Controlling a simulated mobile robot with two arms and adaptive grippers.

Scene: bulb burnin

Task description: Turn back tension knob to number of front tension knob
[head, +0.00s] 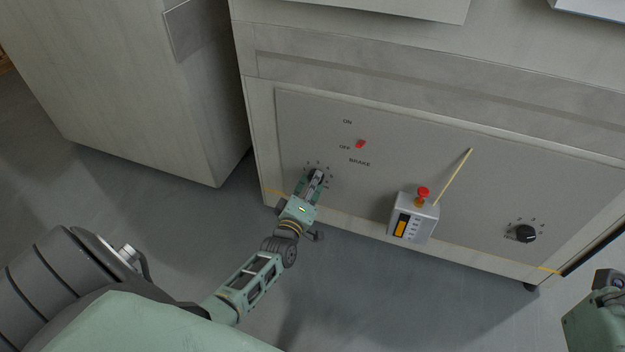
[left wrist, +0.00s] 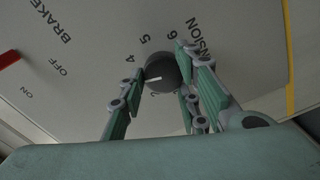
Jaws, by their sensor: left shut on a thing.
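A dark round tension knob (head: 317,175) is on the left part of the grey panel. It also shows in the left wrist view (left wrist: 163,70), with 4, 5 and 6 readable around it and a white pointer line toward the left, just below the 4. My left gripper (head: 313,184) is shut on this knob, its fingers on both sides; the fingers hide some of the dial. A second black knob (head: 525,234) sits at the panel's right, with its numbers too small to read. At the right edge, part of my right gripper (head: 600,300) shows; its fingertips are not clear.
A small red switch (head: 361,144) with ON, OFF and BRAKE lettering is above the left knob. A grey box (head: 413,219) with a red button and a thin stick stands out from the panel between the knobs. A grey cabinet (head: 150,90) is at the left.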

